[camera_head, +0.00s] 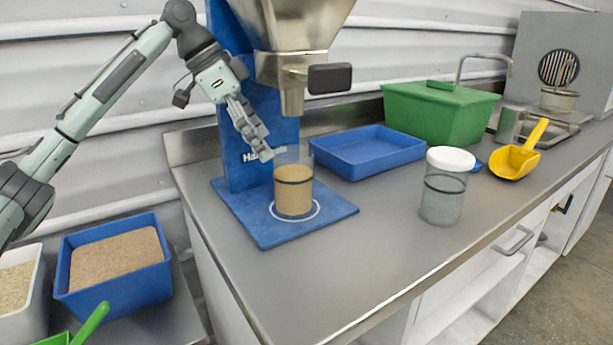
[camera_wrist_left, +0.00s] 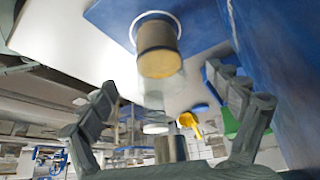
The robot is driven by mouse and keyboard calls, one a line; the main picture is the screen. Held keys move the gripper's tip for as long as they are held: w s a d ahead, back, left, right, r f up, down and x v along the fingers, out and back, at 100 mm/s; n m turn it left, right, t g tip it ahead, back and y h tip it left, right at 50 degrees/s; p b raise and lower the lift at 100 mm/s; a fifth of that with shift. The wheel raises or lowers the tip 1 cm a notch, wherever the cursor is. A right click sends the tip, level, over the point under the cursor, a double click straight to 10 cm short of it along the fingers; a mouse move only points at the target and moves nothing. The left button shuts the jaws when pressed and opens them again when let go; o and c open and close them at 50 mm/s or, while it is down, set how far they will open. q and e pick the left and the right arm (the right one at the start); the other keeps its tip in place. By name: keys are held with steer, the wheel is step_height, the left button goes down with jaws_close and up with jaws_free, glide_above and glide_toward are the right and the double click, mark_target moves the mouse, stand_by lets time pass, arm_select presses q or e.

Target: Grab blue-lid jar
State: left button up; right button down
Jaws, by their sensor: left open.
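No jar wearing a blue lid is clearly visible. A clear jar (camera_head: 294,190) part-filled with brown substrate stands upright on the blue hopper base, with no lid visible; it also shows in the left wrist view (camera_wrist_left: 159,50). My left gripper (camera_head: 262,152) is open and empty, just behind and above this jar's rim, apart from it as far as I can tell. Its spread fingers (camera_wrist_left: 160,85) show in the left wrist view. A flat blue piece (camera_head: 477,165), perhaps a lid, lies partly hidden behind an empty-looking clear jar (camera_head: 442,200) with a white lid. My right gripper is not in view.
The steel hopper (camera_head: 300,25) and its blue column (camera_head: 230,150) stand close to my left gripper. A blue tray (camera_head: 367,155), green bin (camera_head: 437,115) and yellow scoop (camera_head: 515,162) stand farther right. The counter's front (camera_head: 345,255) is clear.

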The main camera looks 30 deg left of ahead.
mark_target(275, 161)
arm_select(q)
steer(key=x, duration=0.4)
steer(key=shift+s, duration=0.25)
steer(key=shift+w+d+f, duration=0.1)
steer(key=shift+d+f, duration=0.1)
steer(key=shift+f, duration=0.1)
steer(key=x, duration=0.5)
steer(key=shift+w+d+f, duration=0.1)
steer(key=shift+w+f, duration=0.05)
steer(key=shift+f, duration=0.1)
steer(key=shift+w+d+f, duration=0.2)
steer(key=shift+f, duration=0.3)
steer(key=shift+c, duration=0.3)
steer(key=c, duration=0.5)
steer(key=shift+r, duration=0.1)
steer(key=c, duration=1.1)
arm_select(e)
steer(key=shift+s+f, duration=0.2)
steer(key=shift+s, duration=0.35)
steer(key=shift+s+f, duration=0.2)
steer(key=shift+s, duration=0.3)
